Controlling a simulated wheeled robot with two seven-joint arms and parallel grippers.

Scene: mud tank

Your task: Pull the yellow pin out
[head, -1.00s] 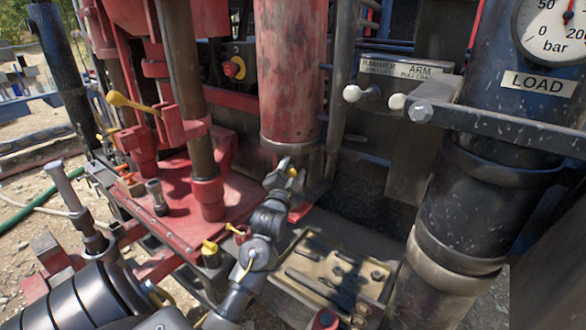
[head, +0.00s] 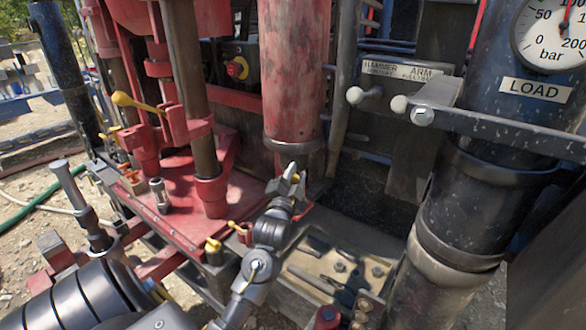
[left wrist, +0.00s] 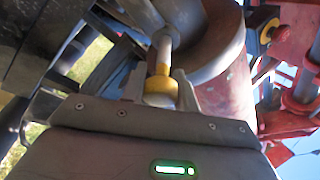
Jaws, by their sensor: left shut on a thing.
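The yellow pin (left wrist: 160,88) shows in the left wrist view as a yellow collared head with a pale metal shank beyond it. My left gripper (left wrist: 162,76) is shut on this head, one finger on each side. In the head view my left gripper (head: 291,176) is just below the lower rim of the red cylinder (head: 292,75). Only a small yellow spot of the pin (head: 296,178) shows there between the fingers. I cannot tell how far the shank sits in anything. My right gripper is not in view.
A red deck (head: 180,205) with posts and a yellow-handled lever (head: 137,103) stands at left. A thick black cylinder marked LOAD (head: 470,190) and a grey bar (head: 500,132) close off the right.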

